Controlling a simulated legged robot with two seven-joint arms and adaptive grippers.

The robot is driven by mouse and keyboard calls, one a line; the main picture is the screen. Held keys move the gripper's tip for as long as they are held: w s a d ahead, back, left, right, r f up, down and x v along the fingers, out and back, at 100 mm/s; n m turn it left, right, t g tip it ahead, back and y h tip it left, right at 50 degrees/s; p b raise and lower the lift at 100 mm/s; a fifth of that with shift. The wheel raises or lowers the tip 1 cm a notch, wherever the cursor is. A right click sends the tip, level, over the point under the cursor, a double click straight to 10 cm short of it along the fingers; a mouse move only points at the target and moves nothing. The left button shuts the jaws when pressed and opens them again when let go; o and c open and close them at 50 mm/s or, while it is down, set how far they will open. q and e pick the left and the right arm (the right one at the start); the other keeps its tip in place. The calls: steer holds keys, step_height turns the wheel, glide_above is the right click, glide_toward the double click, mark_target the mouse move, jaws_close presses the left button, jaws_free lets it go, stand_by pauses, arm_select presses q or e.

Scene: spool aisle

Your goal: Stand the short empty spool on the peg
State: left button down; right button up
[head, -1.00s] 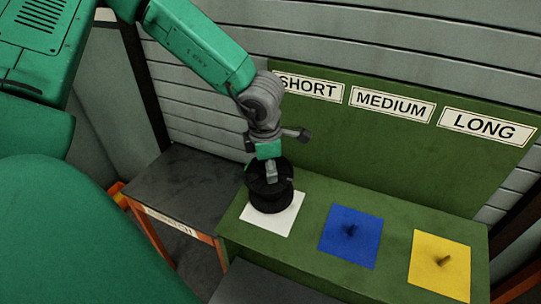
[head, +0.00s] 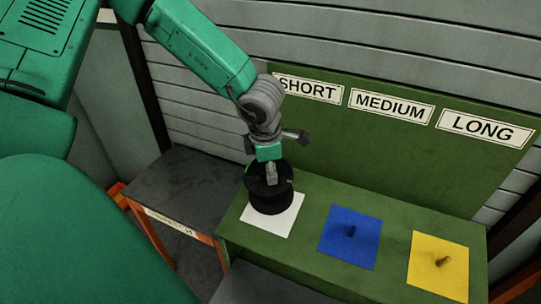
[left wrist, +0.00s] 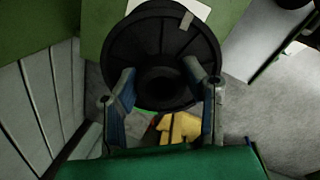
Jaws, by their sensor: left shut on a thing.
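The short empty spool (head: 269,195) is black with wide round flanges. It is upright over the white square (head: 287,221) below the SHORT label (head: 308,88). My left gripper (head: 271,176) is above it and shut on its upper part. In the left wrist view the spool (left wrist: 165,45) fills the top middle, with my left gripper's fingers (left wrist: 162,92) at its near rim. The peg of the white square is hidden by the spool. I cannot tell whether the spool touches the square. My right gripper is not in view.
A blue square (head: 351,243) with a bare peg is under MEDIUM, and a yellow square (head: 440,273) with a bare peg is under LONG. The green bench (head: 308,255) has an upright back panel. A dark table (head: 185,190) stands to its left.

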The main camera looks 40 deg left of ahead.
arm_select(q)
steer(key=shift+p, duration=0.35)
step_height(320, 180, down, 7)
steer(key=w+b, duration=0.1)
steer(key=b, duration=0.2)
steer(key=shift+a+r, duration=0.15)
steer(key=shift+a, duration=0.05)
stand_by(2.3)
steer(key=c, duration=0.9)
jaws_free()
steer(key=shift+w, duration=0.1)
steer(key=shift+o, duration=0.2)
steer(key=shift+r, duration=0.1)
steer(key=r, duration=0.3)
steer(key=s+r, duration=0.1)
steer(key=r, duration=0.3)
steer(key=s+r, duration=0.1)
steer(key=r, duration=0.3)
steer(key=shift+d+r, duration=0.2)
steer(key=shift+d, duration=0.1)
